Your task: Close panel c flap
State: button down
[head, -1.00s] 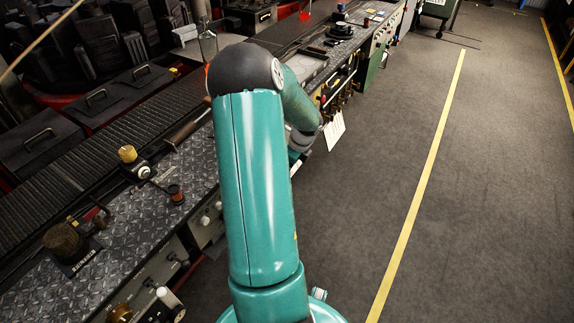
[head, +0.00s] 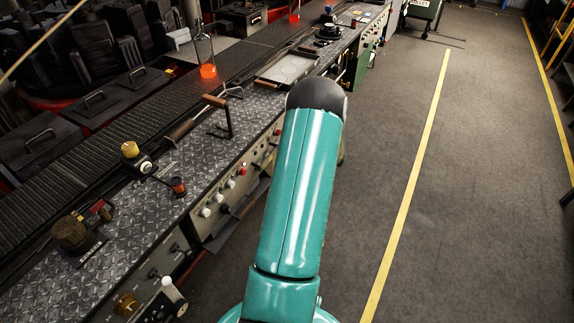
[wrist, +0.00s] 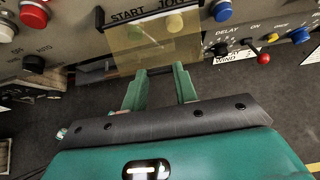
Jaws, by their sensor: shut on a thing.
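In the wrist view a see-through amber flap (wrist: 150,48) lies in front of a panel marked START and JOG (wrist: 150,14). Two round buttons show through it. I cannot tell whether the flap sits flush against the panel. My gripper (wrist: 160,72) is at the flap's lower edge, its two green fingers a little apart and shut on a dark bar there. In the head view my arm hides the gripper and this flap.
Knobs and buttons, among them a red button (wrist: 34,13), flank the flap. A small red-tipped lever (wrist: 264,58) stands out at the right. In the head view a long console (head: 215,150) runs along the left; the floor (head: 480,180) at the right is clear.

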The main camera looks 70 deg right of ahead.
jog(key=w+f+t+h, duration=0.1)
jog(key=w+f+t, duration=0.3)
jog(key=t, duration=0.6)
jog(key=shift+w+d+f+t+h, duration=0.25)
jog(key=shift+d+f, duration=0.2)
jog(key=shift+f, duration=0.3)
jog(key=c, duration=1.1)
grip_release()
jog(key=shift+a, duration=0.1)
jog(key=shift+f, duration=0.1)
jog(key=v, duration=1.4)
jog(key=shift+w, duration=0.1)
